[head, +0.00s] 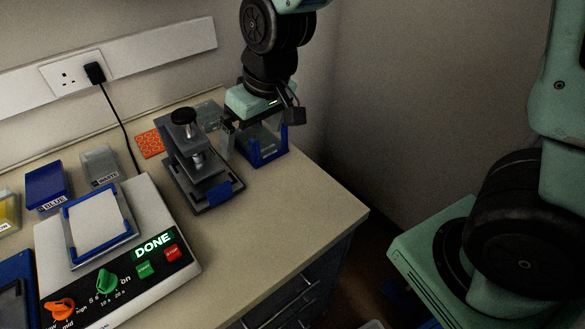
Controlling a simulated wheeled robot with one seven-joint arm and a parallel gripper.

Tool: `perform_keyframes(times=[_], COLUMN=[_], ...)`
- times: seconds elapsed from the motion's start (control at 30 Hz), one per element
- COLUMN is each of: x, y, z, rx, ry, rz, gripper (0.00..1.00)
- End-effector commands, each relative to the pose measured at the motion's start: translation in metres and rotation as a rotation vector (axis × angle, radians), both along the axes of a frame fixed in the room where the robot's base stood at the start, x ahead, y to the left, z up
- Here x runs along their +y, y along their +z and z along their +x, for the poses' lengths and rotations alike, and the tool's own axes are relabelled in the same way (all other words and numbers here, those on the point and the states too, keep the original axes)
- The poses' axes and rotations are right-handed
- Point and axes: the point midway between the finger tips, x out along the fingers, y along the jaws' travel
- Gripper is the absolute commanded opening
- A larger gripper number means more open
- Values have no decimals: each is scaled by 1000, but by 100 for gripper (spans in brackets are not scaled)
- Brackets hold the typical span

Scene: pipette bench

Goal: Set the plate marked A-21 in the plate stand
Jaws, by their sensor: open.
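My gripper (262,127) is at the back right of the bench, pointing down, with its fingers apart. Just below and between the fingers is a blue holder with upright corners (268,157), which looks like the plate stand. A pale, translucent plate-like piece (257,142) shows inside the holder, partly hidden by the gripper; I cannot tell whether the fingers touch it. No A-21 marking is legible in this view.
Left of the holder stands a dark press with a black knob (184,117). Front left is a white machine (187,268) reading DONE, with a white blue-edged tray (98,222). A blue box (47,187) and a clear box (101,164) stand behind. The front-right benchtop (310,205) is clear.

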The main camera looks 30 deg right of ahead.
Motion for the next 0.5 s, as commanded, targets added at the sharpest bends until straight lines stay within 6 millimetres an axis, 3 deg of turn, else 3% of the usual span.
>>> perform_keyframes(times=[0.03, 0.1, 0.2, 0.33, 0.5], x=[12, 20, 18, 10, 6], y=[10, 17, 22, 23, 22], z=[-40, -89, -146, -186, -196], rx=[35, 84, 134, 167, 176], ry=[68, 148, 241, 305, 322], rz=[-4, -30, -82, -138, -156], gripper=[99, 99, 99, 99, 99])
